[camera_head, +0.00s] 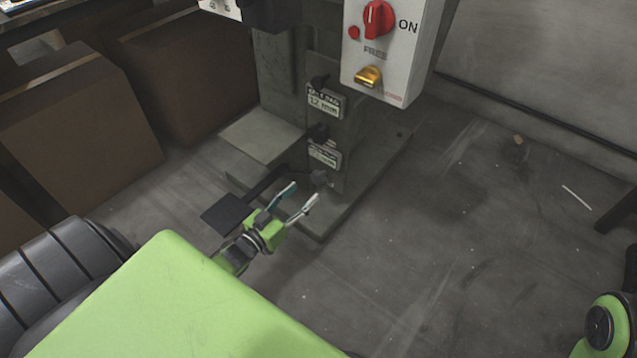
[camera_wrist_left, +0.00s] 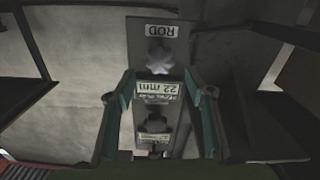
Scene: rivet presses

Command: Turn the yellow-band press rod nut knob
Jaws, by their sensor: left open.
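A grey press (camera_head: 290,80) stands ahead with dark knobs and small labels down its front column. No yellow band shows clearly on it. The lowest knob (camera_head: 320,178) is just beyond my open, empty left gripper (camera_head: 304,190), whose fingertips point toward it. In the left wrist view, my two gripper fingers (camera_wrist_left: 158,85) are spread wide. A star-shaped knob (camera_wrist_left: 160,58) shows between and beyond them, beside an upside-down ROD label (camera_wrist_left: 161,31). Contact with a knob is not visible. My right gripper is out of view.
A white control box (camera_head: 392,50) with a red switch and a gold knob overhangs the column. A black pedal plate (camera_head: 228,214) lies left of my gripper. Brown boxes (camera_head: 75,135) stand at the left. The floor (camera_head: 450,230) at the right is mostly clear.

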